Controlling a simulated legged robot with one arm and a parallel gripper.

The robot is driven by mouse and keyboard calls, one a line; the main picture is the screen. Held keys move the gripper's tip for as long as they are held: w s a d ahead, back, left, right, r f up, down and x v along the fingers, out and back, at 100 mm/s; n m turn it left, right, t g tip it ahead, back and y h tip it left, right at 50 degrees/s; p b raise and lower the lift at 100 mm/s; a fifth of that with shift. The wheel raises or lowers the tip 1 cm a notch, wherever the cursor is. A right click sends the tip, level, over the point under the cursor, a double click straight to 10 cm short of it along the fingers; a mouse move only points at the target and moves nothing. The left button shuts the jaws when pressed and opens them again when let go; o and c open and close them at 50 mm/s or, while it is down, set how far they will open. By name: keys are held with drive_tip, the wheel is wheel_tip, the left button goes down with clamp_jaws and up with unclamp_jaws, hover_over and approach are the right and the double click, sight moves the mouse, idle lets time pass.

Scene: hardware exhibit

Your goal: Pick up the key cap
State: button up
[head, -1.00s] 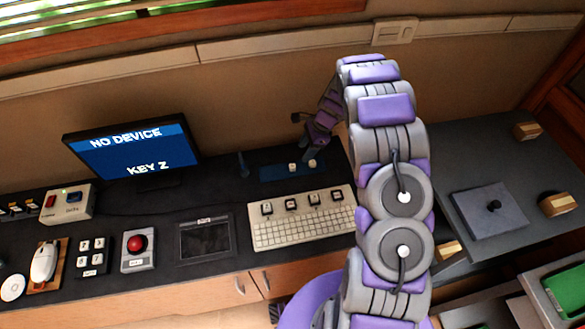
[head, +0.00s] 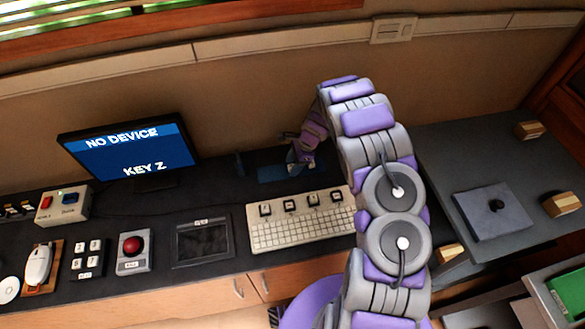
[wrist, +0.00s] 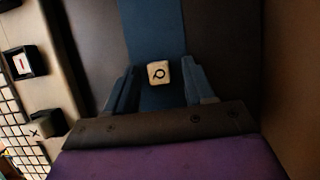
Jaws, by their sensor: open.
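A small light key cap (wrist: 158,73) with a dark symbol lies on a blue strip (wrist: 153,25) in the wrist view. My gripper (wrist: 160,80) is open, with one finger on each side of the cap and a gap at both sides. In the head view my gripper (head: 300,164) is low over the blue strip (head: 272,174) behind the keyboard, and it hides the caps there. A monitor (head: 130,146) reads "NO DEVICE" and "KEY Z".
A cream keyboard (head: 300,231) with several raised caps along its back edge stands in front of the strip. The wall is close behind.

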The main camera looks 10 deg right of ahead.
drive_tip(key=shift+a, duration=0.1)
drive_tip(key=shift+c, duration=0.2)
drive_tip(key=shift+a, duration=0.2)
drive_tip(key=c, duration=0.3)
clamp_jaws()
